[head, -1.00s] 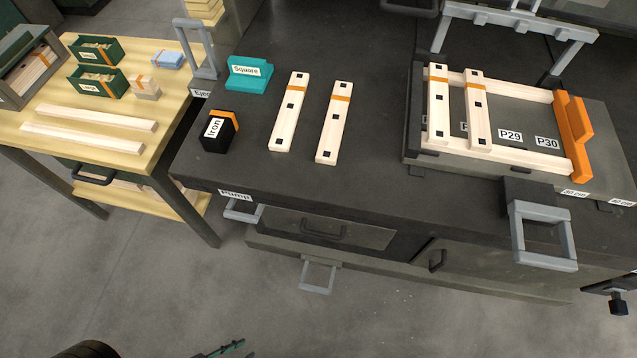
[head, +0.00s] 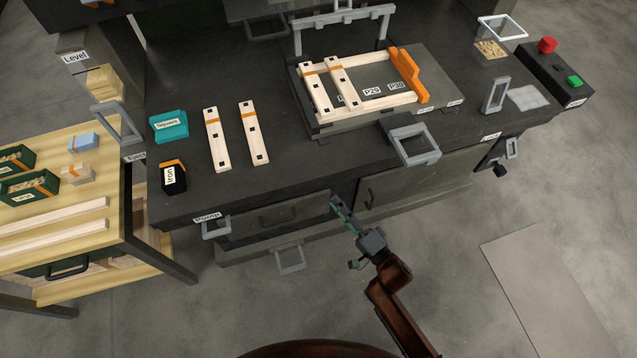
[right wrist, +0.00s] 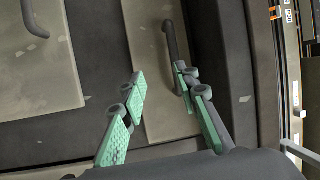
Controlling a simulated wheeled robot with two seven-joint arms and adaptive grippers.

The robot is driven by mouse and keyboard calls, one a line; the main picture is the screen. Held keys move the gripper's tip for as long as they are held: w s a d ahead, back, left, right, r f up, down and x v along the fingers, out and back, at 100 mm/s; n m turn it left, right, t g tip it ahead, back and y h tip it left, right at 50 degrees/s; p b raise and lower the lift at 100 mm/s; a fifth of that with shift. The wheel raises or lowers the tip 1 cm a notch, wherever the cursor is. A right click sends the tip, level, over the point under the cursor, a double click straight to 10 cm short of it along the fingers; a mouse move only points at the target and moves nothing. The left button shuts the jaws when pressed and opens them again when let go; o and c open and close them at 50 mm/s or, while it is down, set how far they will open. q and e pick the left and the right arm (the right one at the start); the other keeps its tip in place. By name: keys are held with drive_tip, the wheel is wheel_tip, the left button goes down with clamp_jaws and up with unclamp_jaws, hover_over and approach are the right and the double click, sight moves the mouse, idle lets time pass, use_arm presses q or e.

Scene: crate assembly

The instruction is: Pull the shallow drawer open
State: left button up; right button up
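The shallow drawer (head: 305,210) is a low grey front under the dark bench's front edge, with a dark bar handle (head: 280,218). It looks shut. My right gripper (head: 340,203) is in front of the bench, right of that handle in the head view. In the right wrist view the gripper (right wrist: 160,100) is open and empty, its green-padded fingers apart. A grey panel (right wrist: 150,70) with a dark bar handle (right wrist: 172,50) lies beyond them, the handle's end overlapping the right-hand finger. I cannot tell whether they touch. My left gripper is not in view.
A cupboard door (head: 415,180) with a handle is right of the drawer. Grey frame-like handles stick out from the bench front (head: 290,258) and edge (head: 415,145). A wooden side table (head: 70,225) stands at left. The floor in front is mostly clear.

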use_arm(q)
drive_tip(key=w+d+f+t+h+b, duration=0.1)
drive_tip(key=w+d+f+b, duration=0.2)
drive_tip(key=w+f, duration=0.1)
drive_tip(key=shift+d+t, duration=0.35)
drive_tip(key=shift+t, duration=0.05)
use_arm(e)
drive_tip(key=shift+y, duration=0.4)
drive_tip(key=shift+r+x, duration=0.35)
drive_tip(key=shift+x, duration=1.3)
drive_tip(key=shift+r+x, duration=0.3)
drive_tip(key=shift+x, duration=1.3)
drive_tip(key=shift+r+x, duration=0.35)
drive_tip(key=shift+x, duration=1.3)
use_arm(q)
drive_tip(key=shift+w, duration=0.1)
use_arm(e)
drive_tip(key=shift+s+d, duration=0.15)
drive_tip(key=shift+c, duration=0.4)
clamp_jaws()
